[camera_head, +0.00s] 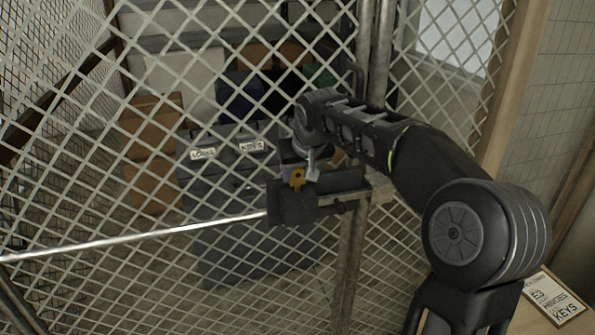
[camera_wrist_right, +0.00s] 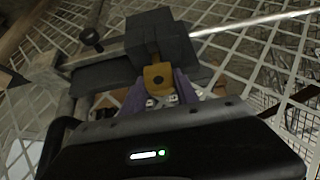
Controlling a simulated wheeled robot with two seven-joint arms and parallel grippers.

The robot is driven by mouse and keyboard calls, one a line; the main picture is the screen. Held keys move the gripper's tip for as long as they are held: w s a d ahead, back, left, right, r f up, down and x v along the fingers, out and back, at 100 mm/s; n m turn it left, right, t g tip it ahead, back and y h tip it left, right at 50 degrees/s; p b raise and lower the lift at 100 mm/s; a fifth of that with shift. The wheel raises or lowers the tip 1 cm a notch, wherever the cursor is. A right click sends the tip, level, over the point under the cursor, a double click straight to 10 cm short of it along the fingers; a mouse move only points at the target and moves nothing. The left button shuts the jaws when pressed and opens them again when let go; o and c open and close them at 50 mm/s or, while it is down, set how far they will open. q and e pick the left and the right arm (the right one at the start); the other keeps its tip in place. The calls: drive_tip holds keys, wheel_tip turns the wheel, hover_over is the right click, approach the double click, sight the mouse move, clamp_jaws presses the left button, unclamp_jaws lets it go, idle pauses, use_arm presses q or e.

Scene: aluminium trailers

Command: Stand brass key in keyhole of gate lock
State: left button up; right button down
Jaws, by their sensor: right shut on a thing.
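The brass key (camera_head: 297,178) shows its yellow bow at my right gripper (camera_head: 308,168), just above the dark gate lock (camera_head: 291,205). In the right wrist view the key's bow (camera_wrist_right: 158,77) is between the purple fingers of my right gripper (camera_wrist_right: 160,90), which is shut on it. The key's bow overlaps the front of the lock box (camera_wrist_right: 160,45) in that view. My left gripper is not in view.
A mesh gate (camera_head: 100,200) fills the left and middle, with a bright metal rod (camera_head: 140,240) running to the lock. A steel post (camera_head: 345,265) stands by the lock. Behind the mesh are dark bins and cardboard boxes (camera_head: 150,125). A printed keys card (camera_head: 555,297) lies at bottom right.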

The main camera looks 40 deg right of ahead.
drive_tip(key=shift+f+b, duration=0.3)
drive_tip(key=shift+f, duration=0.2)
drive_tip(key=c, duration=0.9)
unclamp_jaws()
drive_tip(key=shift+o, duration=0.2)
drive_tip(key=shift+r, duration=0.1)
drive_tip(key=b+v, duration=0.1)
drive_tip(key=v, duration=0.6)
drive_tip(key=shift+s+r, duration=0.2)
